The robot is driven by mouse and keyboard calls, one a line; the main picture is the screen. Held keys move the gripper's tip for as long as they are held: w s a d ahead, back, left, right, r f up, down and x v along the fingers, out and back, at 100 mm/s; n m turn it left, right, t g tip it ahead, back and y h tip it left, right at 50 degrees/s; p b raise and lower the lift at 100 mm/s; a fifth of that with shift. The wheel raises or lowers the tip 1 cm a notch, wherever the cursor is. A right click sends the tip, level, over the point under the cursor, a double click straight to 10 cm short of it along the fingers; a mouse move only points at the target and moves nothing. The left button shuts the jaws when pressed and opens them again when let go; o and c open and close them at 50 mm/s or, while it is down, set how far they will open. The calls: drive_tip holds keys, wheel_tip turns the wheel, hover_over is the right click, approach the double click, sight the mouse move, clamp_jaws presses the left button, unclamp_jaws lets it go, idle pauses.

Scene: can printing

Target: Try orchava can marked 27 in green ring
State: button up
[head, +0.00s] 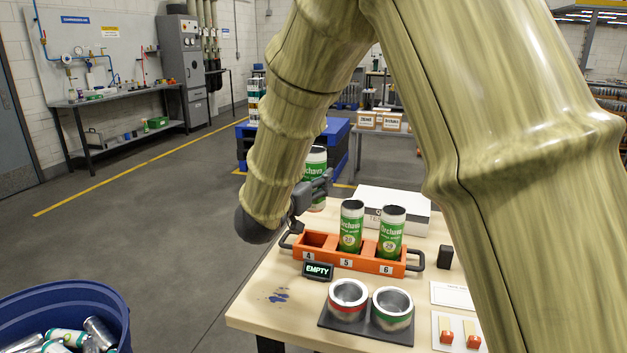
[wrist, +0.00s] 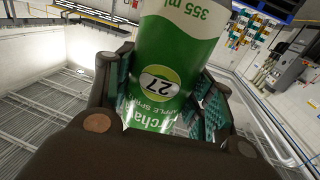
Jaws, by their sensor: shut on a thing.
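A green and white Orchava can marked 27 (wrist: 165,70) fills the middle of the wrist view. My gripper (wrist: 165,105) is shut on it, with teal finger pads on both sides. In the head view the can (head: 316,160) is held upright above the back left of the orange rack, partly hidden by my gripper (head: 315,188). The green ring (head: 392,308) is a metal cup with a green band at the table's front. A red-banded ring (head: 348,299) stands to its left. Both sit on a dark plate (head: 365,332), apart from the can.
The orange rack (head: 328,262) has slots 4, 5 and 6. Cans stand in slot 5 (head: 351,226) and slot 6 (head: 391,232); slot 4 is empty. A small "EMPTY" display (head: 318,270) stands before it. A blue bin (head: 75,297) of cans is at lower left.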

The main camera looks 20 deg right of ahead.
sight(314, 162)
drive_tip(key=shift+r+p, duration=1.65)
drive_tip(key=shift+r, duration=0.55)
drive_tip(key=shift+d+f, duration=0.1)
